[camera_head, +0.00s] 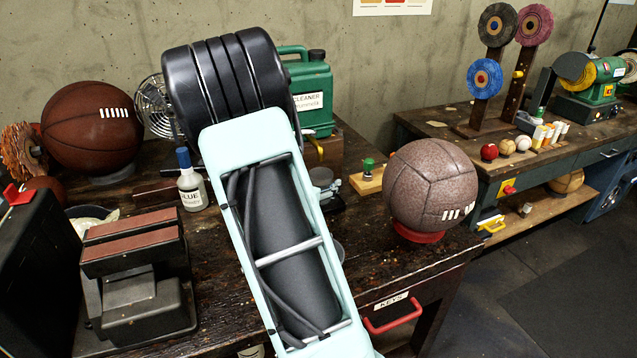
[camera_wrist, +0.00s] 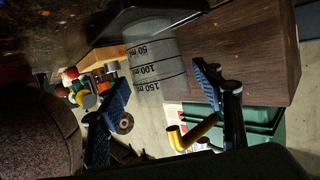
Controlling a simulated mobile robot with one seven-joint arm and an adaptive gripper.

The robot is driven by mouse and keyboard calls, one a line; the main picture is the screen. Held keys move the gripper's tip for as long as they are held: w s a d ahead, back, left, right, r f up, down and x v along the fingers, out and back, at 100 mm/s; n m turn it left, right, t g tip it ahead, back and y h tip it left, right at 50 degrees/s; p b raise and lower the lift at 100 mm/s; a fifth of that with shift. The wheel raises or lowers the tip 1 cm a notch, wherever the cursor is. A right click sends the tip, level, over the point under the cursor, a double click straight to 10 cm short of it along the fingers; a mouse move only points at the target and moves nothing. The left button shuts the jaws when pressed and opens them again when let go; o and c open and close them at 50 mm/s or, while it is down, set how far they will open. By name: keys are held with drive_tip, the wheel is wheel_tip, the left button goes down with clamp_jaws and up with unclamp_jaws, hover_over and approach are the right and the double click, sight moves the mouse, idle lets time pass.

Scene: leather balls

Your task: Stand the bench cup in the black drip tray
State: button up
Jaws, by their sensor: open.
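The bench cup (camera_wrist: 158,72) is a clear cup with 50, 100 and 150 ml marks, seen upside down in the wrist view. My gripper (camera_wrist: 168,110) is open, with one finger on each side of the cup's lower picture end; I cannot tell whether either touches it. A black, flat-edged thing (camera_wrist: 155,18), probably the drip tray, overlaps the cup's base end; whether the cup stands in it or behind it is unclear. In the head view my arm hides the gripper, and a small grey and black item (camera_head: 324,184) shows beside the arm.
A speckled ball (camera_head: 432,184) on a red ring stands right of my arm. A green cleaner jug (camera_head: 312,92) stands behind. A wooden box (camera_wrist: 245,50) is close to the right finger.

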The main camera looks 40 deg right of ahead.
drive_tip(key=shift+r, duration=0.3)
drive_tip(key=p+v, duration=0.1)
drive_tip(key=v, duration=1.1)
drive_tip(key=shift+f, duration=0.1)
